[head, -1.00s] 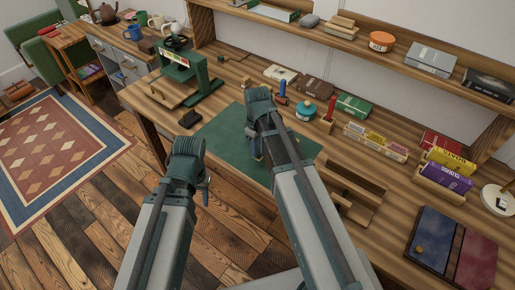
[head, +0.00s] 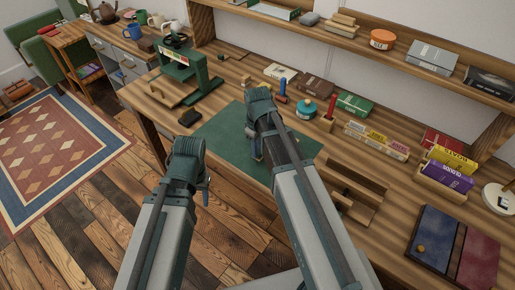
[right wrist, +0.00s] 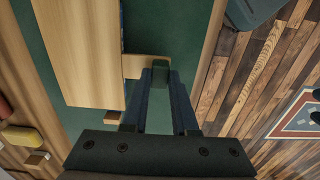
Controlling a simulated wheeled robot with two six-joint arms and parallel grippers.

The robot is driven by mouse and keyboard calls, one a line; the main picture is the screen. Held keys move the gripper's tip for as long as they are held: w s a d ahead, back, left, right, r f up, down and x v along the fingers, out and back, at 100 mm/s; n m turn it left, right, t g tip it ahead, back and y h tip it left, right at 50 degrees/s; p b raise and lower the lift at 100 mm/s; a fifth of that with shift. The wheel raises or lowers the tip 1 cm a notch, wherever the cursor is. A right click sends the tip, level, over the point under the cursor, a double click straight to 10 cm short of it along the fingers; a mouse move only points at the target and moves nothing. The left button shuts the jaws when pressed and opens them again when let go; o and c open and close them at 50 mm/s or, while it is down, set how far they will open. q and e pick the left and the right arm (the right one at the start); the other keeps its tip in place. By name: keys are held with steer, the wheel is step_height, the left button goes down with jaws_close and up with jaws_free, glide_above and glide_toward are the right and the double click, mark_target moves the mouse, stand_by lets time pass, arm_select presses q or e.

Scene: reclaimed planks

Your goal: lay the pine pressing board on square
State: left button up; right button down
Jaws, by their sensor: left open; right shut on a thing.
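The pine pressing board (right wrist: 80,50) is a pale, light-wood board in the right wrist view, over the green mat (right wrist: 45,60). A narrow pale tab reaches from its edge to my right gripper (right wrist: 160,74), which is shut on it. A thin dark blue strip (right wrist: 122,40) shows along the board's edge; what lies under the board is hidden. In the head view my right gripper (head: 256,157) is low over the green mat (head: 224,130), and my right arm hides the board. My left gripper (head: 205,192) is open and empty, in front of the bench edge.
A green press (head: 199,75) stands on the bench at the back left. Glue pot (head: 306,110), red stick (head: 330,112) and several books stand behind and right of the mat. A wooden tray (head: 350,190) lies right of my right arm. The mat's left part is clear.

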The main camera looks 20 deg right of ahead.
steer(key=shift+f, duration=0.1)
steer(key=c, duration=0.6)
jaws_free()
step_height(320, 180, up, 14)
steer(key=p, duration=1.3)
steer(key=shift+p, duration=0.4)
steer(key=shift+f, duration=0.1)
steer(key=s+a+m+h, duration=0.1)
steer(key=s+a+m, duration=0.2)
steer(key=s+a, duration=0.7)
steer(key=s, duration=0.4)
steer(key=shift+s+a+m, duration=0.15)
steer(key=shift+a+m, duration=0.1)
steer(key=shift+m, duration=0.15)
